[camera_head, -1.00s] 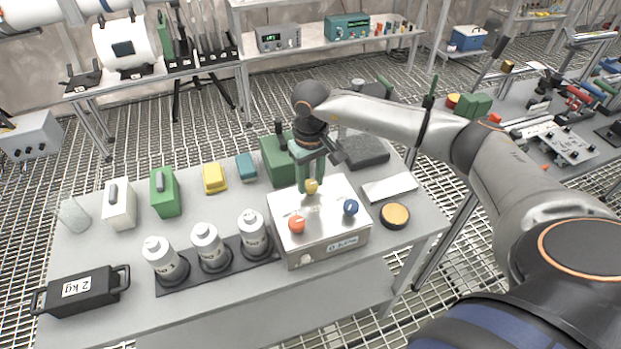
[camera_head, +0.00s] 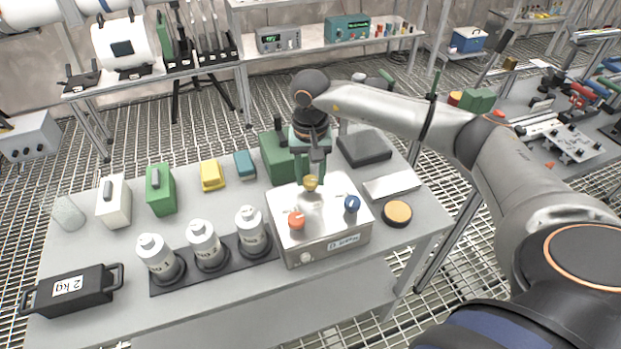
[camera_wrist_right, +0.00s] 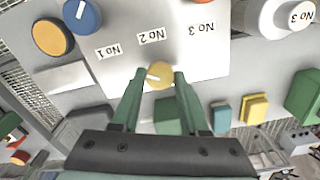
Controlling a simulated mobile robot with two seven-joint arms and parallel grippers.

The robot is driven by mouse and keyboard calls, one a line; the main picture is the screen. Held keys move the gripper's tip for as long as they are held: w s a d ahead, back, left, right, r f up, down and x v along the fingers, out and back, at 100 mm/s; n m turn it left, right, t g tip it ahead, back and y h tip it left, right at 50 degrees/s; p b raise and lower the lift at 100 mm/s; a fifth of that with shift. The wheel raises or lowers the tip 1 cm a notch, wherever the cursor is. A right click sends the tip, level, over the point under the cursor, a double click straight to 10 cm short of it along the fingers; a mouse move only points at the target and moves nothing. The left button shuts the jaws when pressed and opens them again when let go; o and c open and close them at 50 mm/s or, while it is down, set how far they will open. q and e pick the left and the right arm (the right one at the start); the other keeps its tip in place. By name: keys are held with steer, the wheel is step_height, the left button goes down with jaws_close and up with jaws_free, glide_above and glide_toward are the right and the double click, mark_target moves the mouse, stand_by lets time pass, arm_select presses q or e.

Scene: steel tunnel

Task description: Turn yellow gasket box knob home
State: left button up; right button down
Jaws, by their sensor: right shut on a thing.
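The gasket box (camera_head: 320,236) is a steel box on the table with orange (camera_head: 296,221), yellow (camera_head: 310,183) and blue (camera_head: 351,204) knobs on its top. My right gripper (camera_head: 311,176) points down at the box's far edge, its green fingers shut on the yellow knob. In the right wrist view the yellow knob (camera_wrist_right: 159,75) sits between the two fingertips, with a pale pointer mark on its face. The labels No 1, No 2 and No 3 show on the box top there. The blue knob (camera_wrist_right: 82,15) is clear of the fingers. My left gripper is not in view.
Several white bottles (camera_head: 203,242) stand in a dark rack left of the box. A green block (camera_head: 277,157) is close behind the gripper. A dark slab (camera_head: 364,148), a pale plate (camera_head: 391,187) and an orange-topped disc (camera_head: 397,212) lie to the right.

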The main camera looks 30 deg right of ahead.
mark_target(310, 180)
steer(key=m+b, duration=0.1)
steer(key=m, duration=0.4)
steer(key=shift+m+b, duration=0.3)
steer(key=shift+b, duration=0.05)
steer(key=m+b, duration=0.1)
steer(key=m, duration=1.4)
steer(key=shift+m, duration=0.3)
steer(key=shift+c, duration=2.1)
jaws_free()
steer(key=shift+r, duration=0.1)
step_height(310, 180, up, 12)
steer(key=b, duration=0.1)
steer(key=shift+r, duration=0.2)
